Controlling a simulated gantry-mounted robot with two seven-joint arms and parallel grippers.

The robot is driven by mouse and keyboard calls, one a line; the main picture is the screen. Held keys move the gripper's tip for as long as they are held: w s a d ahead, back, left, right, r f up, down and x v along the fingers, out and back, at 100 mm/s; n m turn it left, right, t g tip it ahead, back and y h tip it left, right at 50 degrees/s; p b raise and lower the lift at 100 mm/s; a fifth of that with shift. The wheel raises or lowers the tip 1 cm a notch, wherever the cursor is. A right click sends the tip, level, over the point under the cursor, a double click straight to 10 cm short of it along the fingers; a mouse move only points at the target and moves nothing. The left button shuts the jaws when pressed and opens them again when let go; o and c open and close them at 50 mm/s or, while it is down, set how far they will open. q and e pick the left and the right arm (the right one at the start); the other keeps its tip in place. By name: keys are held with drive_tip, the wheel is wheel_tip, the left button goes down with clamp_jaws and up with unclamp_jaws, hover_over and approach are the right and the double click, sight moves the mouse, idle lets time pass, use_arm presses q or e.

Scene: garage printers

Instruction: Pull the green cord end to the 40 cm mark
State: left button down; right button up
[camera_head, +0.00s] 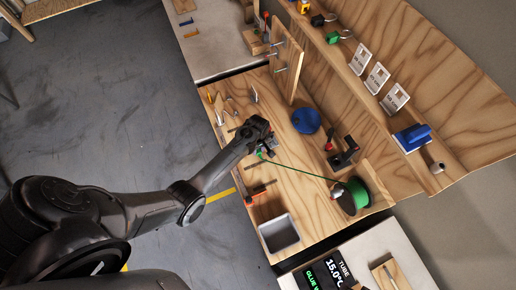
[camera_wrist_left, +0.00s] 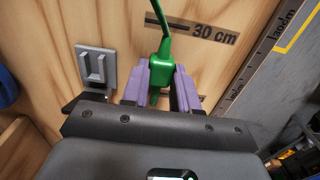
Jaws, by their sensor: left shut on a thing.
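My left gripper (camera_head: 266,149) is over the wooden workbench and shut on the green cord end (camera_wrist_left: 160,68). In the left wrist view its purple fingers (camera_wrist_left: 160,88) flank the green block at the cord's end. The green cord (camera_head: 305,172) runs taut from there to the green spool (camera_head: 358,193) at the lower right of the bench. A dark line with the "30 cm" label (camera_wrist_left: 213,35) is just beyond the cord end in the left wrist view. I cannot make out a 40 cm mark. My right gripper is in neither view.
A grey bracket (camera_wrist_left: 95,68) stands beside the fingers in the left wrist view. The bench also holds a blue disc (camera_head: 306,121), an orange-and-black clamp (camera_head: 259,192), a grey tray (camera_head: 279,233) and an upright wooden board (camera_head: 288,62). A shelf runs along the right.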

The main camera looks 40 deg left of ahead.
use_arm(q)
drive_tip(key=shift+a+f, duration=0.15)
drive_tip(key=shift+a, duration=0.05)
drive_tip(key=shift+w, duration=0.1)
idle(0.5)
idle(0.4)
drive_tip(key=shift+d+f+p, duration=0.1)
drive_tip(key=shift+d+p, duration=0.2)
drive_tip(key=shift+p, duration=0.25)
idle(0.5)
idle(0.4)
drive_tip(key=shift+f, duration=0.25)
drive_tip(key=c, duration=0.8)
unclamp_jaws()
